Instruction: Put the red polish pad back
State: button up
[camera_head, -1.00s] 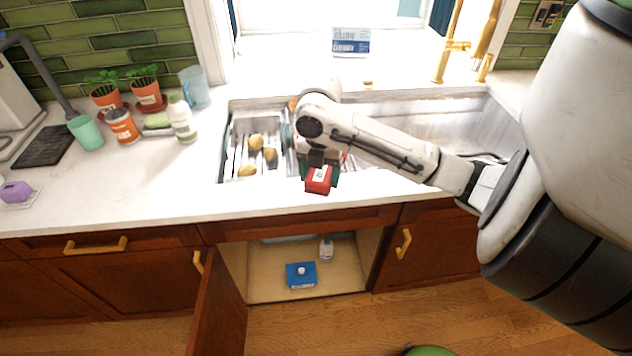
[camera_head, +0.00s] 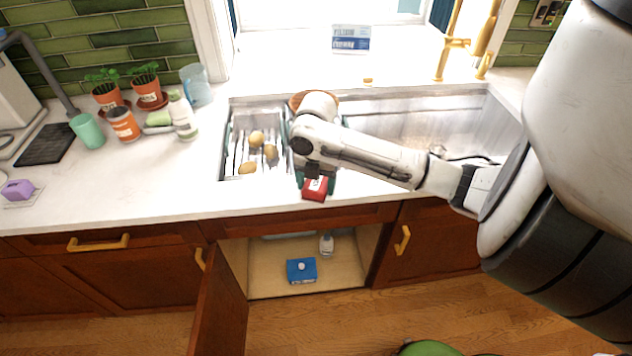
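The red polish pad (camera_head: 314,190) is a small red block with a pale label. It is in my gripper (camera_head: 315,179), above the front edge of the sink and counter. The dark green fingers show on both sides of the pad, and my gripper looks shut on it. My wrist hides part of the fingers. A blue block with a white knob (camera_head: 301,270) sits on the floor of the open cabinet below the sink. A purple block (camera_head: 17,190) lies on a small pale tray at the far left of the counter.
A drying rack (camera_head: 232,150) with several potatoes stands left in the sink. A white bottle (camera_head: 183,118), an orange can (camera_head: 123,124) and a green cup (camera_head: 86,131) stand on the left counter. The open cabinet door (camera_head: 220,305) juts forward. The front counter is clear.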

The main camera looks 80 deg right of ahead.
jog(key=o, duration=0.3)
jog(key=shift+o, duration=0.2)
